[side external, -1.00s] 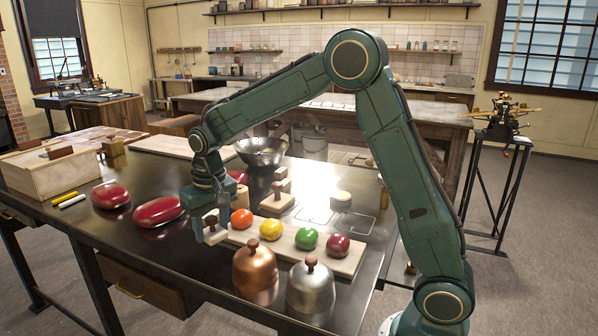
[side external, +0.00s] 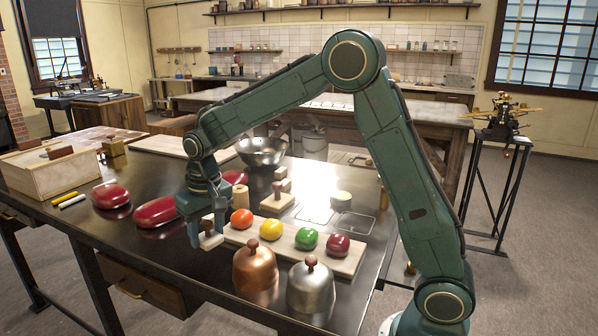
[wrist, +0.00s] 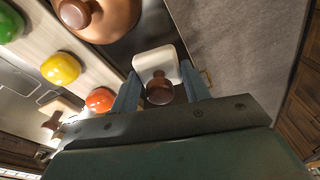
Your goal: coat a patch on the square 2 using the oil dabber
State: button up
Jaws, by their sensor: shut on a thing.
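A dabber with a brown knob and a white block-shaped base (side external: 211,241) is at the table's front edge, left of the food board. My gripper (wrist: 160,90) is shut on its brown knob, with one finger on each side; the white base (wrist: 155,60) shows beyond the fingers. I cannot tell whether the base touches the table. Two outlined squares lie flat on the table behind the board, a left one (side external: 315,215) and a right one (side external: 354,225). Their numbers are not readable, so I cannot tell which is square 2. A round tin with a pale top (side external: 341,198) stands behind them.
A pale board (side external: 270,250) holds orange, yellow, green and red rounded pieces close right of my gripper. A copper dome (side external: 255,272) and a silver dome (side external: 310,287) stand in front. A wooden stamp-like block (side external: 277,204) and a metal bowl (side external: 262,153) stand behind. Red ovals (side external: 157,211) lie left.

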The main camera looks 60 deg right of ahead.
dwell(0.5)
jog(key=d+m, duration=0.3)
jog(key=d, duration=1.1)
jog(key=m, duration=0.4)
send_near(341, 194)
jog(key=w+a, duration=1)
jog(key=a, duration=0.1)
jog(key=shift+w+a+r+h, duration=0.15)
jog(key=shift+a+r+h, duration=0.05)
jog(key=shift+a+h, duration=0.1)
jog(key=s+d, duration=0.3)
jog(key=s+d+m, duration=0.1)
jog(key=s+d, duration=0.2)
jog(key=d, duration=0.1)
jog(key=s+d+m, duration=0.1)
jog(key=s+d, duration=0.2)
jog(key=d, duration=0.1)
jog(key=shift+s+d+r+g, duration=0.1)
jog(key=shift+s+d+g, duration=0.1)
jog(key=shift+g, duration=0.1)
jog(key=shift+f, duration=0.2)
jog(key=shift+a+f, duration=0.1)
jog(key=shift+f, duration=2.7)
jog(key=shift+f, duration=0.65)
